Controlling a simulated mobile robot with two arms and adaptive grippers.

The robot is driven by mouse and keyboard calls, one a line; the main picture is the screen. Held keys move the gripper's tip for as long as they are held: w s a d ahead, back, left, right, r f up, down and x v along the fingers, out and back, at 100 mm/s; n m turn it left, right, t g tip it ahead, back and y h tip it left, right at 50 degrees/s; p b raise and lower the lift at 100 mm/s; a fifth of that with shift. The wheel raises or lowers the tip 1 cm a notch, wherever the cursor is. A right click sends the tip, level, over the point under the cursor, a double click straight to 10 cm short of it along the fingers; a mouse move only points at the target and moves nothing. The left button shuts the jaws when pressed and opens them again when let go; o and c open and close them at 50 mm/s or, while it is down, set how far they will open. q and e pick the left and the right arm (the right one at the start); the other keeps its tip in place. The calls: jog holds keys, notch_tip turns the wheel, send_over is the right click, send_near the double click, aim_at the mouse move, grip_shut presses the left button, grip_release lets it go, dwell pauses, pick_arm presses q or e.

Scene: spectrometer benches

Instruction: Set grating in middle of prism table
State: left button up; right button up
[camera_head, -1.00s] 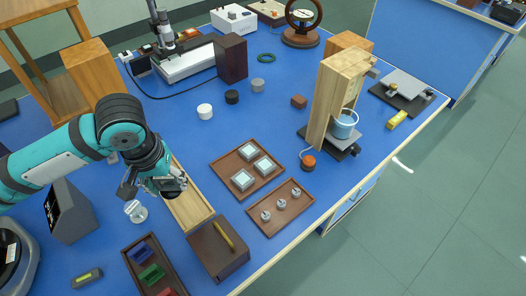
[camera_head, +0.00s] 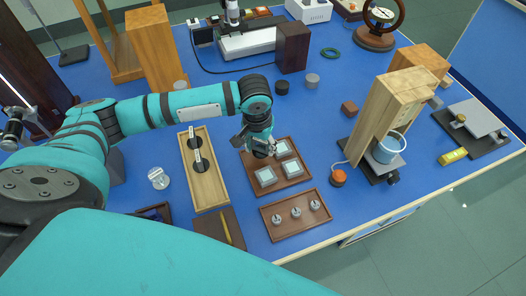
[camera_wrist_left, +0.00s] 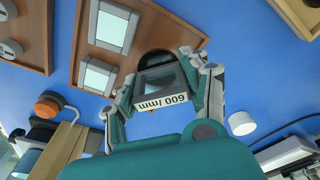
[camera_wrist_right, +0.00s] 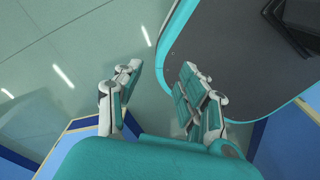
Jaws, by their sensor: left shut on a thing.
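My left gripper (camera_head: 266,150) is shut on a framed grating (camera_wrist_left: 157,82) labelled 600 /mm. In the left wrist view the label reads upside down and the grating sits between both fingertips. The gripper is at the back of the brown grating tray (camera_head: 281,190). Two other gratings lie in the tray, one at the front (camera_head: 265,176) and one at the right (camera_head: 292,168). I cannot tell how far the held grating is above the tray. My right gripper (camera_wrist_right: 157,75) is open and empty, seen only in its wrist view. I cannot make out a prism table.
A tray with three small round parts (camera_head: 297,228) lies in front. A wooden stand (camera_head: 392,112) with a blue bucket (camera_head: 389,150) stands to the right. A long wooden box (camera_head: 207,180) lies left of the tray. Blue tabletop is free behind the tray.

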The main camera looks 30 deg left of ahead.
aim_at(261, 151)
pick_arm(q)
jog(key=shift+f, duration=1.75)
jog(key=shift+d+f, duration=0.1)
jog(key=o, duration=1.2)
